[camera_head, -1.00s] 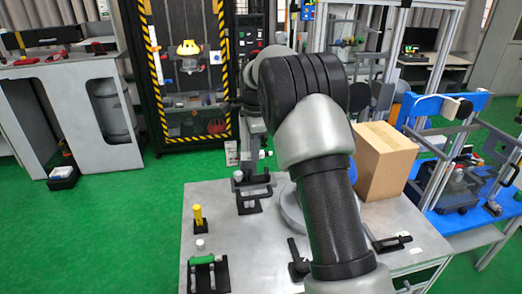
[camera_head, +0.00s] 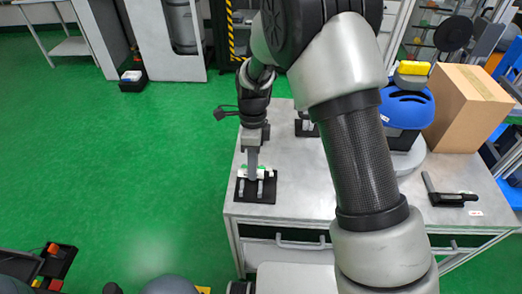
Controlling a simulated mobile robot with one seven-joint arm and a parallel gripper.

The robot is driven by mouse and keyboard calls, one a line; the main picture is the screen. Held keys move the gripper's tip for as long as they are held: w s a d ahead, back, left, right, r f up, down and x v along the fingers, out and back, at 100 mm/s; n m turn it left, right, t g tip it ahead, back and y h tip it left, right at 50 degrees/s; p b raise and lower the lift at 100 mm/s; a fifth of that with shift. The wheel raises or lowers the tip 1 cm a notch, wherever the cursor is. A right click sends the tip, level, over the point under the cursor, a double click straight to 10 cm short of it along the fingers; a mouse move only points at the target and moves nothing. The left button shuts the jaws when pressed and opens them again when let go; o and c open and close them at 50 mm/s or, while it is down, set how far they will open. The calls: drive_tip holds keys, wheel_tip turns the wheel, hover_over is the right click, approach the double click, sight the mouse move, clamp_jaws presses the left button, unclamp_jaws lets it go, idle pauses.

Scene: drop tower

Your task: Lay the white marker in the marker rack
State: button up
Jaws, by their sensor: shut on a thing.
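The marker rack (camera_head: 243,194) is a black base with light grey uprights near the left front corner of the grey table. My gripper (camera_head: 253,175) points straight down over the rack, shut on the white marker (camera_head: 269,173). The marker lies level, left to right, at about the height of the uprights; my fingers hide its middle. I cannot tell whether it touches the rack. Small green parts (camera_head: 262,167) show just behind it, probably the green marker in the rack, mostly hidden.
A black holder (camera_head: 304,128) stands behind the rack, partly hidden by my arm. To the right are a blue rounded object (camera_head: 407,109) with a yellow block (camera_head: 413,68), a cardboard box (camera_head: 468,105) and a black-handled tool (camera_head: 450,198). The table's left edge is close to the rack.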

drive_tip(key=shift+f+b, duration=2)
drive_tip(key=shift+f, duration=1)
drive_tip(key=shift+f, duration=0.1)
drive_tip(key=o, duration=1)
drive_tip(key=shift+c, duration=0.2)
drive_tip(key=shift+r+p, duration=2.75)
drive_tip(key=shift+r, duration=0.75)
